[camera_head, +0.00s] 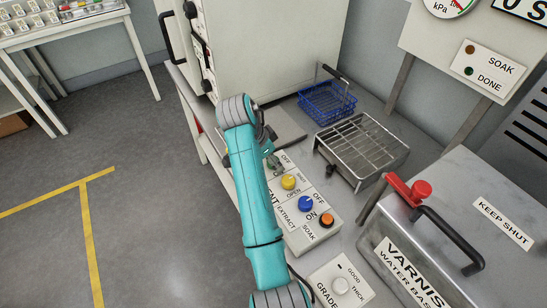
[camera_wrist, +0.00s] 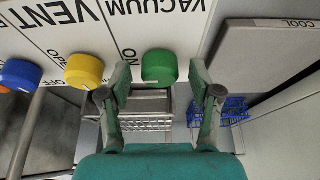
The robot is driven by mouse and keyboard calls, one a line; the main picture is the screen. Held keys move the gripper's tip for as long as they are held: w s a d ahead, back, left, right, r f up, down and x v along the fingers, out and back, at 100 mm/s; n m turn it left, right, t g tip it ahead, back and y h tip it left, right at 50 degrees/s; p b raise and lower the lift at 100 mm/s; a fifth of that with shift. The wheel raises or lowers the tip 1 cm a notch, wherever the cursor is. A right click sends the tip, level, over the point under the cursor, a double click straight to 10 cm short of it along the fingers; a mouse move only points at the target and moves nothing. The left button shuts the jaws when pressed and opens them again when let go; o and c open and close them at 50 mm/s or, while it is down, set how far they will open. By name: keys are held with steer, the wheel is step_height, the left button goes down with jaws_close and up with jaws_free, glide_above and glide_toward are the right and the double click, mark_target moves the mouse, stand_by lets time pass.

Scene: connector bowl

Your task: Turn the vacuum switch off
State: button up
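The vacuum switch is a green knob (camera_wrist: 159,67) on the white control panel (camera_wrist: 110,25), beside the VACUUM lettering, upside down in the wrist view. An ON label is next to it; which way the knob points I cannot tell. My gripper (camera_wrist: 161,78) is open, its two fingers to the left and right of the green knob with a gap on each side. In the head view my gripper (camera_head: 271,160) is over the far end of the control panel (camera_head: 297,240) and mostly hides the green knob; an OFF label shows near it.
A yellow knob (camera_head: 289,182), a blue knob (camera_head: 306,203) and an orange knob (camera_head: 326,220) are on the same panel. A wire rack tray (camera_head: 362,150) and a blue basket (camera_head: 327,101) stand right of it. A varnish tank (camera_head: 455,225) with a red clamp (camera_head: 420,190) is farther right.

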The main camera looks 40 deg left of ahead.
steer(key=c, duration=1.1)
steer(key=shift+n, duration=0.4)
steer(key=n+y, duration=0.1)
steer(key=n, duration=0.2)
steer(key=shift+d+y, duration=0.15)
steer(key=shift+y, duration=0.15)
steer(key=n+y, duration=0.1)
steer(key=n, duration=0.1)
steer(key=n+y, duration=0.1)
steer(key=n, duration=0.2)
steer(key=shift+d, duration=0.1)
steer(key=n+g+y, duration=0.1)
steer(key=n, duration=0.3)
steer(key=shift+n, duration=0.4)
steer(key=n+g+y, duration=0.1)
steer(key=n, duration=0.3)
steer(key=shift+w+d, duration=0.1)
steer(key=shift+n, duration=0.3)
